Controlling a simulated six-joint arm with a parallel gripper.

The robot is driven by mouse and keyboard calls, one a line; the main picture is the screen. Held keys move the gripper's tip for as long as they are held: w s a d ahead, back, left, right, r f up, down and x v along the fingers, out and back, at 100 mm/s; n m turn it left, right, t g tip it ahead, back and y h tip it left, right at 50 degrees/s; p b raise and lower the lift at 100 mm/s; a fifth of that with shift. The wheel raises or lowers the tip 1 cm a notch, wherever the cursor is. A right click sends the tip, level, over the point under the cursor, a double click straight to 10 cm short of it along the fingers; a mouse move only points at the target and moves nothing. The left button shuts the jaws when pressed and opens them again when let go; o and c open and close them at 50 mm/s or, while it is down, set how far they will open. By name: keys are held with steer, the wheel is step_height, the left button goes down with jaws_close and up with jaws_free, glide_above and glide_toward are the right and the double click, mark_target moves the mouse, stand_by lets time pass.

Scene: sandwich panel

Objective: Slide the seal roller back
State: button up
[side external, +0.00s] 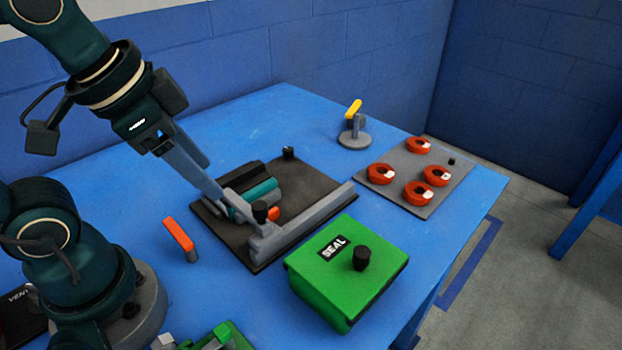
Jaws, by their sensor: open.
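A dark base plate (303,183) lies on the blue table with a grey raised rail (310,222) along its near right side. A teal rounded bar (262,190), which looks like the seal roller, lies across the plate beside a black block (240,180). My gripper (240,213) reaches down from the upper left, with its fingertips low over the plate at the roller's left end. It is open; the fingers partly hide the roller, and I cannot tell whether they touch it. A black knob (260,210) and a small orange part (273,213) are just right of the fingertips.
A green box (347,270) marked SEAL, with a black knob, stands in front of the plate. A yellow lever (353,109) stands behind. A grey panel (410,203) holds several red rings. Green and grey pieces (220,338) lie at the front edge.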

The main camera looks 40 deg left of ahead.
mark_target(259, 205)
steer(key=w+f+m+g, duration=0.1)
steer(key=w+m, duration=0.1)
steer(key=w+d+f+m+g, duration=0.1)
steer(key=w+g, duration=0.1)
steer(key=w+d+f+m+g, duration=0.1)
steer(key=w+m, duration=0.1)
steer(key=shift+w+m, duration=0.15)
steer(key=shift+m, duration=0.15)
steer(key=shift+d+f+g, duration=0.15)
steer(key=shift+f+g, duration=0.25)
steer(key=shift+f, duration=2.6)
jaws_close()
steer(key=shift+r, duration=0.1)
